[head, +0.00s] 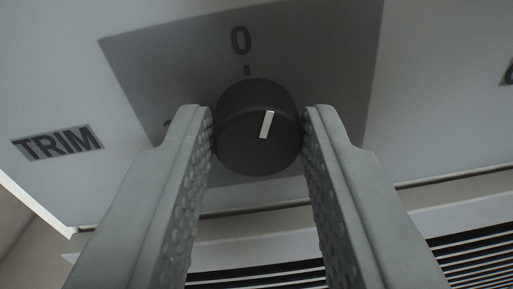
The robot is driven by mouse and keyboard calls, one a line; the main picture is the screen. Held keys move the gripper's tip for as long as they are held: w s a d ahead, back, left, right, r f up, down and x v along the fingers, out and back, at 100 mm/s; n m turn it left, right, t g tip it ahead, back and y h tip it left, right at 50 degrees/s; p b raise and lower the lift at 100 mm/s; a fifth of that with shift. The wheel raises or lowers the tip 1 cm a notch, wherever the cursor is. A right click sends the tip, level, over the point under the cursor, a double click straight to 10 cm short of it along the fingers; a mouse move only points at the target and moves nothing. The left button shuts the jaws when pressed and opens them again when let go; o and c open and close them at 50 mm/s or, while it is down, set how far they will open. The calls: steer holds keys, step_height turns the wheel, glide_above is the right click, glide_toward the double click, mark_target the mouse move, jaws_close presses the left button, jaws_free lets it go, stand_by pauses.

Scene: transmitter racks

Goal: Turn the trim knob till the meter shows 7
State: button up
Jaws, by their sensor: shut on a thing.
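The trim knob (245,150) is a dark round knob with a white pointer line, in the upper middle of the head view. The pointer slants up and slightly right. A "0" mark (240,40) with a small tick is printed above the knob on a darker grey plate (320,50). My gripper (258,135) is shut on the knob, one finger on each side of it. The fingers hide parts of the plate to the left and right. A TRIM label (57,143) is at the left. No meter shows in this view.
The light grey panel (440,110) surrounds the plate. Part of another dark label (509,72) shows at the right edge. Below the panel is a ledge with dark slotted vents (480,255). The panel's left corner shows at the lower left.

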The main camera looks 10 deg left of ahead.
steer(key=shift+m, duration=2.7)
steer(key=o, duration=1)
steer(key=shift+c, duration=0.2)
steer(key=shift+s, duration=0.15)
steer(key=s, duration=1.7)
steer(key=shift+r, duration=0.2)
steer(key=shift+r, duration=0.1)
